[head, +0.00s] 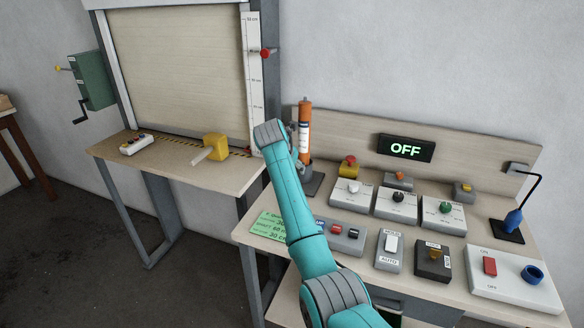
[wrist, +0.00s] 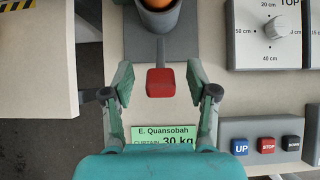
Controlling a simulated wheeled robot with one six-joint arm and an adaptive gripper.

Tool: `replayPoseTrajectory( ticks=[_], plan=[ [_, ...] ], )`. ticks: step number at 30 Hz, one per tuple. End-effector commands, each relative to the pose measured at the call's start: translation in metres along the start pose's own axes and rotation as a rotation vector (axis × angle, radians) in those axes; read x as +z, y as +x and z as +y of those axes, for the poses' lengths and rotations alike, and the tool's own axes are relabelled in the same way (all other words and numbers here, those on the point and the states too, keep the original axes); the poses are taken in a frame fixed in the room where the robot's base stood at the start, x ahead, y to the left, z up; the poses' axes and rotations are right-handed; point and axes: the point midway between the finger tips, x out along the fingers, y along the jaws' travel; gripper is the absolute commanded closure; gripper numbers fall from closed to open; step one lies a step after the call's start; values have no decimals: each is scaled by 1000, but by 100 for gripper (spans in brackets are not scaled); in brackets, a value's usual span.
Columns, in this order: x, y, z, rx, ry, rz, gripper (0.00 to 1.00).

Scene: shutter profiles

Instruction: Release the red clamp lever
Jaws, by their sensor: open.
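A red lever (wrist: 160,82) on a grey stem shows in the wrist view. The stem reaches from the dark holder (wrist: 124,40) around the foot of an orange cylinder (head: 304,128). My gripper (wrist: 160,75) is open, with one finger on each side of the red lever and a visible gap to each. I cannot tell how high the fingers are over the lever. In the head view my gripper is mostly hidden by my arm beside the cylinder, and the lever is not visible.
A green note (wrist: 165,136) lies below the lever. A box with UP and STOP buttons (wrist: 265,142) and a dial box (wrist: 272,32) stand to the right. The shutter table (head: 180,170) is to the left across a gap. A display (head: 405,148) reads OFF.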

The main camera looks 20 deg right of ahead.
Motion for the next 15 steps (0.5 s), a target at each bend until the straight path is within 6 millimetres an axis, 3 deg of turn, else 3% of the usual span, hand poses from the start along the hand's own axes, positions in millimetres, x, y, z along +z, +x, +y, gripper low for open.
replayPoseTrajectory(
  ticks=[15],
  plan=[
    [1,-91,0,2,2,-3,42]
  ],
)
